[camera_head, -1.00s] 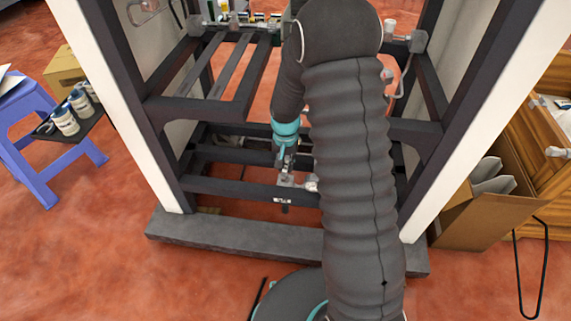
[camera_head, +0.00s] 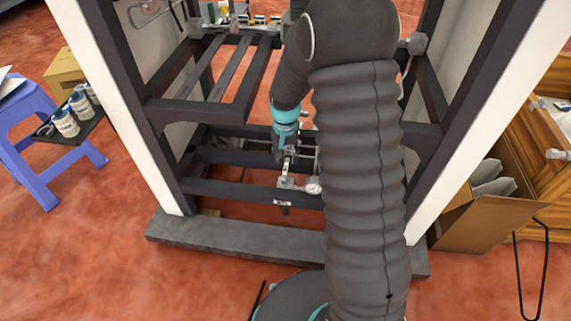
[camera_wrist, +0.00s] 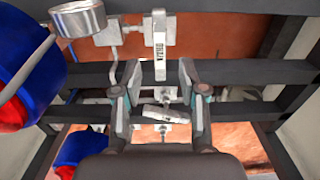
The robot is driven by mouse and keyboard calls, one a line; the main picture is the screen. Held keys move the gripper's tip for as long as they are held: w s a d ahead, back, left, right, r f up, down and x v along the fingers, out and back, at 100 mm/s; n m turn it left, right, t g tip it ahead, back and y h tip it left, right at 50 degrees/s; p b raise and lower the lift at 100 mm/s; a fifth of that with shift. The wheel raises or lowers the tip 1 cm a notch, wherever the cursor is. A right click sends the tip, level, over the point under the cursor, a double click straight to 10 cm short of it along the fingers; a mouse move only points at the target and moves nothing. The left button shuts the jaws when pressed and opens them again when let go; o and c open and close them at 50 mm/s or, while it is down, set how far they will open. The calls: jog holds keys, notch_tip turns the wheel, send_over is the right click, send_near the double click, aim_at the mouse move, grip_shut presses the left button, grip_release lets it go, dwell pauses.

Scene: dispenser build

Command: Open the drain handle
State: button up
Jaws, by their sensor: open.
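In the wrist view, my gripper (camera_wrist: 161,98) is open, with one finger on each side of a small pale handle-like bar (camera_wrist: 162,116) with dark markings. I cannot tell whether the fingers touch it. A second marked metal lever (camera_wrist: 159,45) sits on a pale valve block farther up. Which of the two is the drain handle is not clear. In the head view, my gripper (camera_head: 284,150) is low inside the frame, just behind the metal valve fitting (camera_head: 286,183); its fingertips are hard to make out there.
A round gauge (camera_head: 314,187) sits beside the valve and also shows in the wrist view (camera_wrist: 78,18). A blue and red round part (camera_wrist: 28,62) is close on the left. Dark frame bars (camera_head: 225,190) surround the gripper. A purple stool (camera_head: 45,150) and cardboard box (camera_head: 480,215) stand outside.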

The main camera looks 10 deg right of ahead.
aim_at(286, 169)
notch_tip(286, 169, up, 7)
dwell(0.3)
dwell(0.5)
jog(key=s+r+n+t, duration=0.2)
jog(key=s+r, duration=0.7)
jog(key=s, duration=0.4)
jog(key=s+r+n+t+p, duration=0.1)
jog(key=s+r+n+t, duration=0.1)
jog(key=s+r, duration=0.7)
jog(key=s+t, duration=0.1)
jog(key=s, duration=0.3)
jog(key=shift+s+r+t, duration=0.3)
jog(key=shift+r, duration=0.1)
dwell(3.1)
